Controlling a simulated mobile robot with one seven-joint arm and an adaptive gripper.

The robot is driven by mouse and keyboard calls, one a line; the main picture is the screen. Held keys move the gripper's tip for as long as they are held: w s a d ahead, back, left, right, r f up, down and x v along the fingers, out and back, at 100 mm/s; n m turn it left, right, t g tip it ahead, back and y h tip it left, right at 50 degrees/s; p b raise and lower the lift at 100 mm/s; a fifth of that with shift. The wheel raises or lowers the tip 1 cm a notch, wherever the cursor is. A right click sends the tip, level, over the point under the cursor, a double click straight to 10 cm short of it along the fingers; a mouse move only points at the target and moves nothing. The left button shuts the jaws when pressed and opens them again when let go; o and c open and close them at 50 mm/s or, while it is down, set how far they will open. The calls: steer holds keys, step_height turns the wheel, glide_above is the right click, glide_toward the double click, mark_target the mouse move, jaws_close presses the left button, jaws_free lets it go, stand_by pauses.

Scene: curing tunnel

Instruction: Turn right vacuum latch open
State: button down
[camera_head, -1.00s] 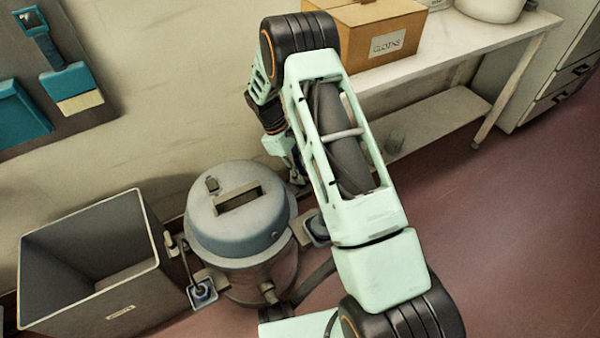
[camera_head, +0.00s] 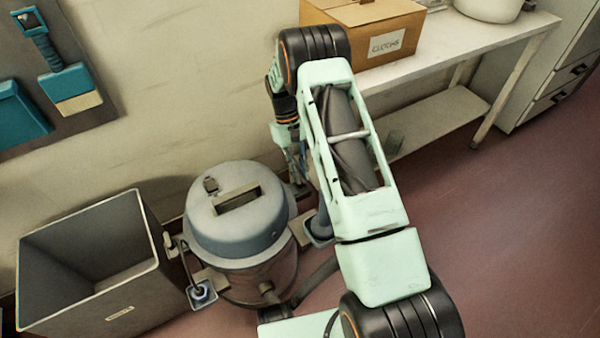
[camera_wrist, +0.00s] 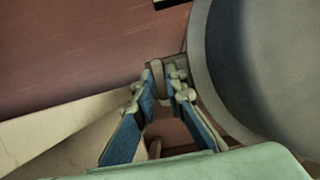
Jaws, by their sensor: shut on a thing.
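The vacuum (camera_head: 268,238) stands upright on the floor, a grey-blue drum with a domed lid and a dark top handle. In the wrist view its rounded side (camera_wrist: 275,65) fills the right. My gripper (camera_wrist: 166,84) has its blue-padded fingers closed around a small brownish-grey latch (camera_wrist: 157,70) at the drum's edge. In the head view my gripper (camera_head: 298,174) is a small, partly covered shape just right of the lid, and the right latch is hidden there. The left latch (camera_head: 169,243) shows on the opposite side.
A grey open bin (camera_head: 120,305) stands close left of the vacuum. A white table (camera_head: 480,45) with a cardboard box (camera_head: 355,25) is along the wall at right. Brushes hang on a wall board (camera_head: 85,120). Red floor at right is clear.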

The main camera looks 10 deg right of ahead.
stand_by(0.4)
steer(key=c, duration=2)
jaws_free()
steer(key=shift+o, duration=0.2)
steer(key=v, duration=1.2)
